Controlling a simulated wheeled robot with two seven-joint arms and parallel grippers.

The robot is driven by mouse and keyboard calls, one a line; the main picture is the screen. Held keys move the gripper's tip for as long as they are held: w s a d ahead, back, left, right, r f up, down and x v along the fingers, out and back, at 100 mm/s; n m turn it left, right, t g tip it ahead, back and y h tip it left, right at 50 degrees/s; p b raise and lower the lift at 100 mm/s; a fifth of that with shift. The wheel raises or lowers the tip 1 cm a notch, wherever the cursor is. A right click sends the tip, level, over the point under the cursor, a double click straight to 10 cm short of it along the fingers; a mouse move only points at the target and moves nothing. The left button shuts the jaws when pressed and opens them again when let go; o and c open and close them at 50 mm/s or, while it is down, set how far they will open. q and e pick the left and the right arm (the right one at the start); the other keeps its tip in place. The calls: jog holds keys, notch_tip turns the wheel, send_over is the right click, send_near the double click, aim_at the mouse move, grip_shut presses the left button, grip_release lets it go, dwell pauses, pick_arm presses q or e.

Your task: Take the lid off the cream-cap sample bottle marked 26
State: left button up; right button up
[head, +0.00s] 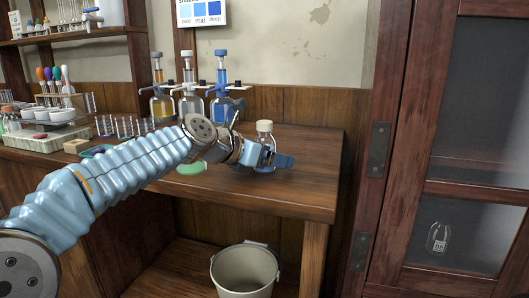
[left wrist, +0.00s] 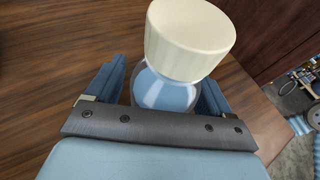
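A small clear bottle with a cream cap (head: 264,127) stands upright near the right end of the wooden bench. No number can be read on it. In the left wrist view its ribbed cream cap (left wrist: 190,40) is on top, and the bluish glass body (left wrist: 165,92) sits below it. My left gripper (head: 268,160) is low at the bottle, with its fingers around the body, below the cap. In the left wrist view my left gripper (left wrist: 163,88) has one finger on each side of the glass; whether both touch it is unclear. My right gripper is out of view.
Dispensers with yellow, clear and blue liquid (head: 190,105) stand behind my arm. A green item (head: 192,168) lies near the bench's front edge, partly hidden by my arm. A bucket (head: 245,270) stands below. A cabinet (head: 400,150) rises at right.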

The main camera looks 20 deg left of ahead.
aim_at(271, 141)
pick_arm(q)
jog(key=c, duration=1.2)
jog(key=shift+r, duration=0.15)
jog(key=shift+r, duration=0.3)
notch_tip(271, 141, up, 2)
jog(key=shift+r+p, duration=0.25)
jog(key=shift+p, duration=0.7)
jog(key=s+r, duration=0.3)
jog(key=s, duration=0.1)
jog(key=s+r+p, duration=0.1)
jog(key=s+r, duration=0.2)
jog(key=s, duration=0.2)
jog(key=s+r, duration=0.3)
jog(key=s, duration=0.2)
jog(key=shift+a+r+p, duration=0.35)
jog(key=o, duration=0.7)
jog(key=c, duration=0.9)
jog(key=shift+c, duration=0.2)
